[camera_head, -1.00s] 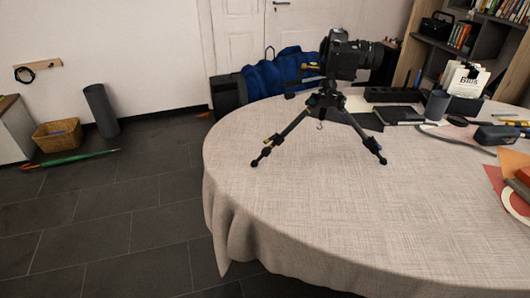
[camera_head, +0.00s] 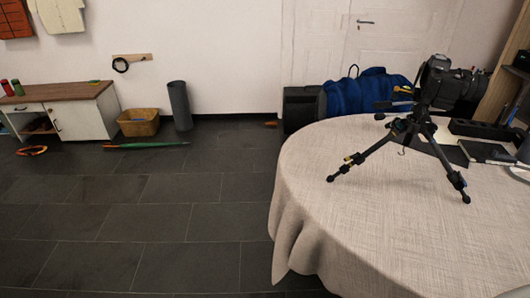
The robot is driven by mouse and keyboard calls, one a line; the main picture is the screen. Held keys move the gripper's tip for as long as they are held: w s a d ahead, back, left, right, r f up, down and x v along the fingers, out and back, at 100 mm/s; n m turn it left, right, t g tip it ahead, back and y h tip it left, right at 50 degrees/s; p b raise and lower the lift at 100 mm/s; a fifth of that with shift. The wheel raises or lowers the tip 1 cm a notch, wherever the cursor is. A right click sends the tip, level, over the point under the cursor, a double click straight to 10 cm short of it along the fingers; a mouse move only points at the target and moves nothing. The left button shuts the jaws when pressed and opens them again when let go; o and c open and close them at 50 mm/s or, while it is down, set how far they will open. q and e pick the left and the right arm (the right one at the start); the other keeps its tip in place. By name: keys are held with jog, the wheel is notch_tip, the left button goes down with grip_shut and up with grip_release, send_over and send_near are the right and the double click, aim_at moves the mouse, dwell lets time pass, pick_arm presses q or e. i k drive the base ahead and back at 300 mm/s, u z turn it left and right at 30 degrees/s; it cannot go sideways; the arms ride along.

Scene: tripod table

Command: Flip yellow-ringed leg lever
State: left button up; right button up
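A black tripod (camera_head: 412,134) stands with its legs spread on a round table (camera_head: 330,215) covered by a light cloth. A black camera (camera_head: 447,82) is mounted on top of it. The tripod's left leg (camera_head: 361,157) carries a small yellow mark (camera_head: 349,159) near its lower part, which may be the yellow ring. The right leg (camera_head: 450,172) reaches toward the front right. The leg levers are too small to tell their state. Neither of my grippers is in view.
Dark flat items (camera_head: 486,151) lie right of the tripod. A blue bag (camera_head: 365,94) is behind the table. A wicker basket (camera_head: 138,122), a grey cylinder (camera_head: 180,105) and a green umbrella (camera_head: 146,145) are by the wall. The dark tiled floor left of the table is clear.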

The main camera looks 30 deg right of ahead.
aim_at(348, 158)
jog(key=u, duration=0.4)
jog(key=i, duration=2.15)
jog(key=z, duration=3.65)
